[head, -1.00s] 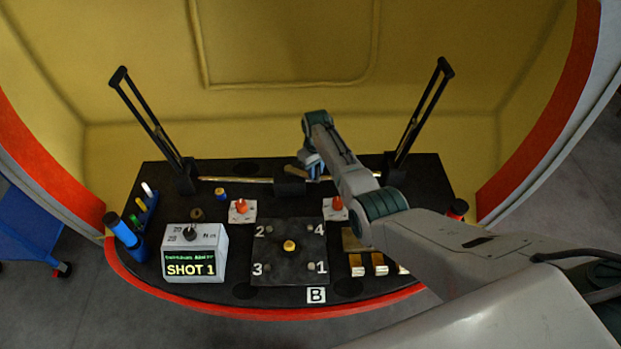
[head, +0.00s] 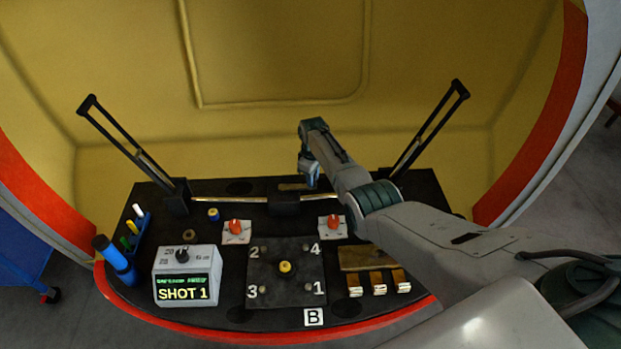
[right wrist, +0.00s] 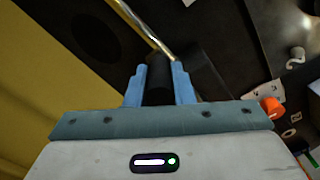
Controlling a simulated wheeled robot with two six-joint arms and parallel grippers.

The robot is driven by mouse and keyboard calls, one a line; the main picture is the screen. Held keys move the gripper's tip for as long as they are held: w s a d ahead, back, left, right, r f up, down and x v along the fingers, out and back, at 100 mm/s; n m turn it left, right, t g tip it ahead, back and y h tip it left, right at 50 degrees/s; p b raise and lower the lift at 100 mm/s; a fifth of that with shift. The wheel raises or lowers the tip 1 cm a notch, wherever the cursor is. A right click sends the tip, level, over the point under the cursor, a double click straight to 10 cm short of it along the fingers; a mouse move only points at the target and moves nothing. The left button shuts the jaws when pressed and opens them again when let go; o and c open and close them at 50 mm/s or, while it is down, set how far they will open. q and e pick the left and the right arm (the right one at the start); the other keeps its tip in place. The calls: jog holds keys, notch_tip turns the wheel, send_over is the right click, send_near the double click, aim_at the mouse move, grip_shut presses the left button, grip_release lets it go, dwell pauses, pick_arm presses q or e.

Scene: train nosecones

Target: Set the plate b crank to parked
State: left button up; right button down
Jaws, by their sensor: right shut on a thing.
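Plate B is the dark square plate (head: 264,288) numbered 1 to 4 with a yellow knob (head: 285,267) at its middle; a white B tag (head: 313,317) lies in front. Behind it, a brass rod (head: 235,199) carries a black block (head: 285,206) and runs between two black slotted arms that lean outward. My right gripper (head: 309,178) is just behind the rod, near the block. In the right wrist view my right gripper (right wrist: 160,82) is shut on a black handle (right wrist: 159,70), beside the rod. I cannot tell for sure which part is the crank. My left gripper is not in view.
Two orange knobs (head: 236,226) (head: 332,222) on white cards stand between the rod and plate. A display box (head: 187,276) reading SHOT 1 and a blue cylinder (head: 115,258) stand left. Brass blocks (head: 378,285) lie right. The yellow wall (head: 280,130) is behind.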

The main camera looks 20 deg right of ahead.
jog(key=shift+w+d+r, duration=0.1)
jog(key=shift+w+r, duration=0.05)
jog(key=c, duration=1.6)
grip_release()
jog(key=o, duration=0.3)
jog(key=shift+o, duration=0.2)
jog(key=shift+r, duration=0.35)
notch_tip(320, 180, up, 10)
jog(key=shift+f+b, duration=0.1)
jog(key=shift+b, duration=0.3)
